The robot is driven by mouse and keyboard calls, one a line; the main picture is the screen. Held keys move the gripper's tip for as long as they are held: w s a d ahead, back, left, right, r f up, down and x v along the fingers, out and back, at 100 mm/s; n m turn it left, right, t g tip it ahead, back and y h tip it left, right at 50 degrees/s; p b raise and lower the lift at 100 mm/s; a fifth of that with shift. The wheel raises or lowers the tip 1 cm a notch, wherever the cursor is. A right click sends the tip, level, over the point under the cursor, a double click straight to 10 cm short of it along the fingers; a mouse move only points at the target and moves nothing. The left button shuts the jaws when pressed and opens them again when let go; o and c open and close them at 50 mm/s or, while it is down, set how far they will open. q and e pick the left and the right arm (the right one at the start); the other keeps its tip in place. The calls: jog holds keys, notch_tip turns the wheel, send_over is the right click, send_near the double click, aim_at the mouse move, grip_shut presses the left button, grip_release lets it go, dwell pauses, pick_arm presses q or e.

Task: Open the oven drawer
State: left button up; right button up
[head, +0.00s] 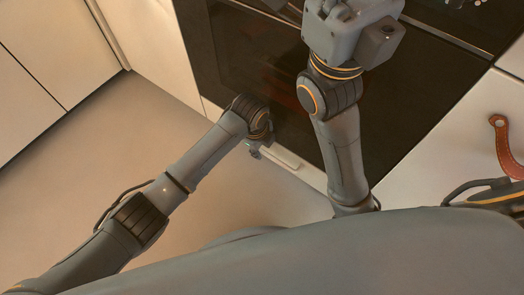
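The oven (415,95) has a dark glass front across the middle and top of the head view. Below it runs a pale lower front, the oven drawer (312,176), with a light ledge or slot near my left gripper. My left gripper (256,151) is at the end of the arm from the left, close to this ledge. Only a small part of it shows below the wrist, so touch and finger opening cannot be told. My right arm rises in front of the glass; its gripper end (350,28) is at the top edge, with no fingertips visible.
White cabinet fronts (55,50) stand at the left. At the right, a white front carries a brown leather pull (505,148). The pale floor (130,130) between the left cabinets and the oven is clear.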

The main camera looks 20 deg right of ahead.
pick_arm(q)
jog(key=shift+f, duration=0.45)
grip_shut()
